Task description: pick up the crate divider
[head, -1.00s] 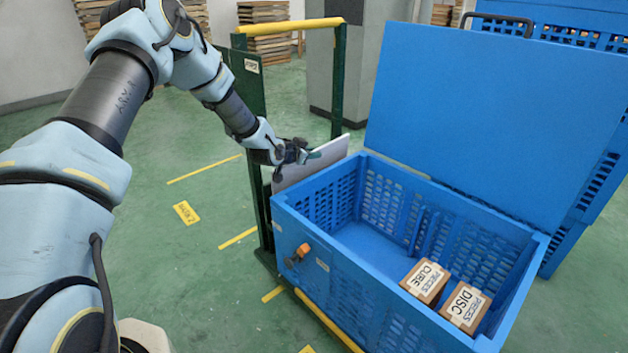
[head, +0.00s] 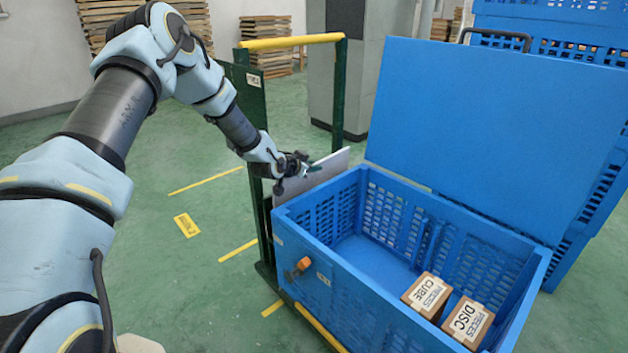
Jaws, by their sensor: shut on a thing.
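The crate divider (head: 328,168) is a thin pale grey panel. It stands on edge between the green cart frame and the left wall of the blue crate. My gripper (head: 312,170) is at the panel's top edge and is shut on it. The lower part of the panel is hidden behind the crate wall. The blue crate (head: 372,313) is open, with slotted walls.
Two boxes, labelled CUBE (head: 427,295) and DISC (head: 468,322), lie in the crate's right part; its left part is clear. The blue lid (head: 490,130) stands raised behind. A green cart frame with a yellow handle (head: 290,41) rises close to my wrist.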

